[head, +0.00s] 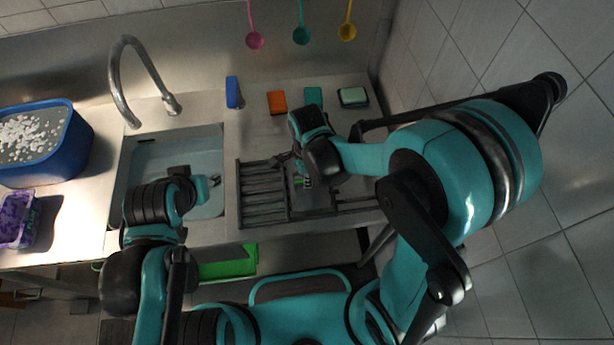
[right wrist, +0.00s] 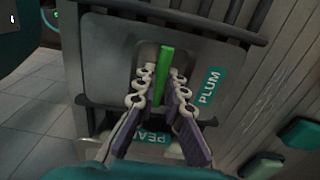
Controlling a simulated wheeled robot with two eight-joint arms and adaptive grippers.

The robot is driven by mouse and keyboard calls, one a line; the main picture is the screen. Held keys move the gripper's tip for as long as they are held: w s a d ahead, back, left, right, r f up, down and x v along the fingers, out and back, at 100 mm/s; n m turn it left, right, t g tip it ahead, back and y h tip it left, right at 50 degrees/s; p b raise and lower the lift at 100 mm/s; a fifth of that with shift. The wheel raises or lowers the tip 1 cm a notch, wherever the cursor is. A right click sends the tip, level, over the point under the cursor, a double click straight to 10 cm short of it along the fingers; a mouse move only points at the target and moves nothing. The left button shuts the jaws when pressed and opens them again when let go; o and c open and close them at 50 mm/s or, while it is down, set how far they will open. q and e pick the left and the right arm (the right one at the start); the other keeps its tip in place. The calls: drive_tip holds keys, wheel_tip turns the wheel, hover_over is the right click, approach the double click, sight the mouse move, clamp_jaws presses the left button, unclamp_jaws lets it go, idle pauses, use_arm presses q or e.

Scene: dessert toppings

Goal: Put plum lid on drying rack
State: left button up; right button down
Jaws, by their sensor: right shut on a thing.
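The plum lid (right wrist: 115,55) is a grey plate with a teal PLUM label and a green bar handle (right wrist: 165,75). My right gripper (right wrist: 158,80) is shut on that handle in the right wrist view. In the head view my right gripper (head: 302,180) is over the dark slatted drying rack (head: 262,190), right of the sink. The rack's bars also show behind the lid in the right wrist view (right wrist: 215,22). I cannot tell whether the lid touches the rack. My left gripper (head: 213,182) is over the sink, its small fingers apart and empty.
A second teal label, partly hidden and starting PEA (right wrist: 155,138), shows below the lid. The sink (head: 150,160) has a tall faucet (head: 118,75). Sponges (head: 277,102) lie behind the rack. A blue tub (head: 65,150) stands left. The tiled wall bounds the right side.

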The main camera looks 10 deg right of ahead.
drive_tip(key=c, duration=1.5)
unclamp_jaws()
drive_tip(key=shift+c, duration=0.2)
drive_tip(key=shift+r, duration=0.1)
wheel_tip(320, 180, up, 12)
drive_tip(key=s+d+n+t+b, duration=0.2)
drive_tip(key=d+n, duration=0.3)
drive_tip(key=n, duration=0.4)
drive_tip(key=s+d+n+t+b, duration=0.1)
drive_tip(key=s+d+n+t, duration=0.2)
drive_tip(key=n, duration=0.6)
drive_tip(key=d+f+t, duration=0.1)
drive_tip(key=d+t, duration=0.1)
drive_tip(key=d, duration=0.1)
drive_tip(key=shift+d+b, duration=0.15)
drive_tip(key=shift+b, duration=0.25)
